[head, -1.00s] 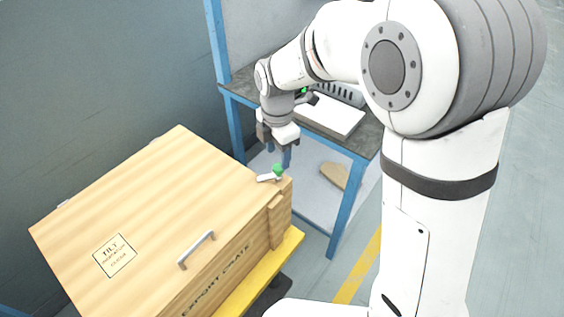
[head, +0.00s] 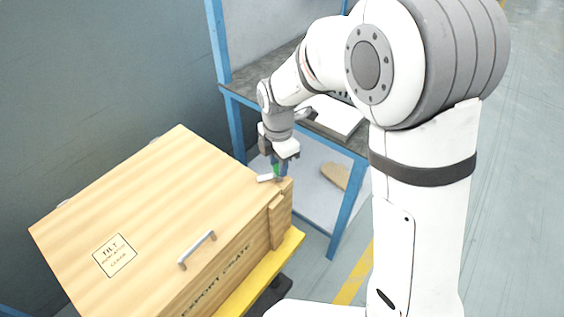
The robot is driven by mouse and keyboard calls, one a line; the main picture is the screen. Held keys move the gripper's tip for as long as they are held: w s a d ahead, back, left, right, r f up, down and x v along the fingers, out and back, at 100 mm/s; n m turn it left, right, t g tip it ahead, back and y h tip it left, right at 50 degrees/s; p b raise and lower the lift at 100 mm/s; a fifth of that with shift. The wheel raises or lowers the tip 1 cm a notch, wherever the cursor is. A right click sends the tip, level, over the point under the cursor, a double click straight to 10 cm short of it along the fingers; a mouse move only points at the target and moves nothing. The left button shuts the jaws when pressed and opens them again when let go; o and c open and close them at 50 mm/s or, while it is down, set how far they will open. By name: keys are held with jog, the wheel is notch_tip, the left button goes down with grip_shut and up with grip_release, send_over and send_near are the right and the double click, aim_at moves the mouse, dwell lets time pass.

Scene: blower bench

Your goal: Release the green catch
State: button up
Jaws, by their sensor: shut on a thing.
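The green catch (head: 277,170) sits on a small pale metal plate (head: 266,178) at the right corner of the wooden crate's lid. The crate (head: 150,205) has a closed lid with a metal handle (head: 197,250) near its front edge. My gripper (head: 279,171) points down at that corner, its fingers around the green catch and shut on it. The fingers hide most of the catch; a little green shows between them.
A blue-framed bench (head: 345,205) stands behind and to the right of the crate, with a white box-like thing (head: 335,115) on top and a brown piece (head: 335,176) on its lower shelf. The crate rests on a yellow base (head: 262,275).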

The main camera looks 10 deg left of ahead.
jog(key=shift+c, duration=1.4)
jog(key=shift+d+f, duration=0.1)
jog(key=shift+d, duration=0.15)
jog(key=shift+s+a+m, duration=0.15)
jog(key=shift+a+m, duration=0.05)
jog(key=shift+m, duration=0.3)
jog(key=m, duration=0.9)
jog(key=shift+m, duration=0.4)
jog(key=shift+f, duration=0.1)
jog(key=o, duration=1)
jog(key=shift+c, duration=0.2)
